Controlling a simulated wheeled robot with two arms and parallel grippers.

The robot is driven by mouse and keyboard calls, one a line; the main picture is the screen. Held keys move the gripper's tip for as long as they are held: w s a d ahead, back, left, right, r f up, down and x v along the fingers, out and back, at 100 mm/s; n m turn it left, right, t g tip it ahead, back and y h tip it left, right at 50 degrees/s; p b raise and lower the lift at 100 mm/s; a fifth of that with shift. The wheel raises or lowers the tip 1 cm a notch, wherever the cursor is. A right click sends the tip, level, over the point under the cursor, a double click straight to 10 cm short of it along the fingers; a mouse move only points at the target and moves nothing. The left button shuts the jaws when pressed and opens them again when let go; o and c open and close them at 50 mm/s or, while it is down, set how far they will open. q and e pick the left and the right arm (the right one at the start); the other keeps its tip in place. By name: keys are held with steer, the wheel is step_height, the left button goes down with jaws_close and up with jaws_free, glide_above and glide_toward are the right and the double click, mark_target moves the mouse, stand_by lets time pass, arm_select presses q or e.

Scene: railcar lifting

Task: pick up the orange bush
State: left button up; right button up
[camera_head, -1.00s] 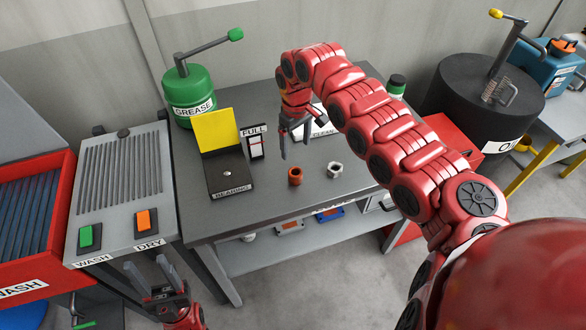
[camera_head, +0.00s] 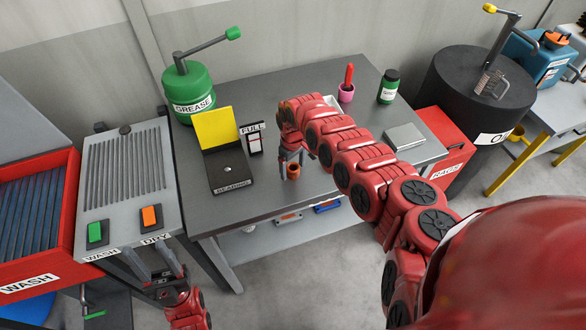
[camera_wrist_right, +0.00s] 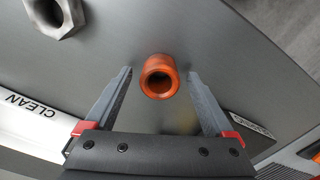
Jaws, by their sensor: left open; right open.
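The orange bush (camera_head: 293,171), a short hollow cylinder, stands upright on the grey bench. In the right wrist view the orange bush (camera_wrist_right: 159,76) shows from above with its bore visible, between and slightly beyond the two fingertips. My right gripper (camera_head: 291,160) is open and points down at the bush; in the wrist view its fingers (camera_wrist_right: 160,73) lie on either side with gaps. My left gripper (camera_head: 155,275) is open and empty, low in front of the wash unit, away from the bush.
A grey hex nut (camera_wrist_right: 58,15) lies near the bush. The black bearing stand (camera_head: 228,168) with its yellow plate is to the left. The green grease pot (camera_head: 190,95), pink cup (camera_head: 346,93) and green bottle (camera_head: 389,86) stand further back on the bench (camera_head: 250,203).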

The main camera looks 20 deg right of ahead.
steer(key=shift+f, duration=0.2)
jaws_close()
stand_by(0.4)
